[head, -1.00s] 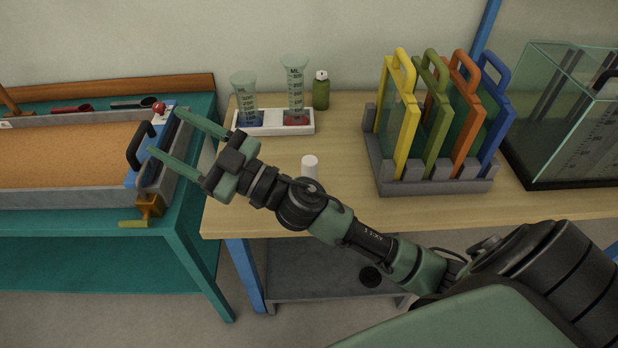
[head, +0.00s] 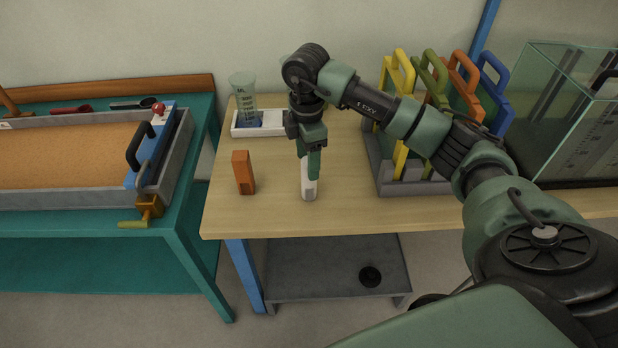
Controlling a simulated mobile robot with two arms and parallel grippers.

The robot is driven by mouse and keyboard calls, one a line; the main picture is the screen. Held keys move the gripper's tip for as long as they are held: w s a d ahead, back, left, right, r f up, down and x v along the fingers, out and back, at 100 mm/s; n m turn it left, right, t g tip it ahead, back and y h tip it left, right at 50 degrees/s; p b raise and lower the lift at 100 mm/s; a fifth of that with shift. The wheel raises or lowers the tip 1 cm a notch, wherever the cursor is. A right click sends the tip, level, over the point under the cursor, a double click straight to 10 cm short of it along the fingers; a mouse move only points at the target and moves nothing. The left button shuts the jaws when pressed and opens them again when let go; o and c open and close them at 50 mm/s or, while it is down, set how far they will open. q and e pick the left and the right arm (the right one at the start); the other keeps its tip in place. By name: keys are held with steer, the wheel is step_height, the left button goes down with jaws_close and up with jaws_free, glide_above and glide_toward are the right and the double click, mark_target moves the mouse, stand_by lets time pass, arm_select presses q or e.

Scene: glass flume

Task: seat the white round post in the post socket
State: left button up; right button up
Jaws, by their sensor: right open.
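The white round post (head: 309,190) stands upright on the wooden table, near its front edge. My right gripper (head: 312,170) points straight down at the post, with its fingers at the post's upper part. It is open; one finger covers part of the post, and I cannot tell whether the fingers touch it. I cannot make out a post socket in this view. My left gripper is not in view.
An orange block (head: 243,173) stands left of the post. Behind are a white tray (head: 260,131) with a measuring beaker (head: 244,96). A grey rack (head: 413,188) with coloured handled panels and a glass tank (head: 565,110) are at right. A teal table (head: 90,225) is at left.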

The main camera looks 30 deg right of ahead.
mark_target(308, 188)
step_height(308, 188, down, 7)
steer(key=shift+s+d+r+p, duration=0.1)
steer(key=shift+d+r+p, duration=0.1)
steer(key=shift+p, duration=0.5)
steer(key=shift+c, duration=0.3)
jaws_close()
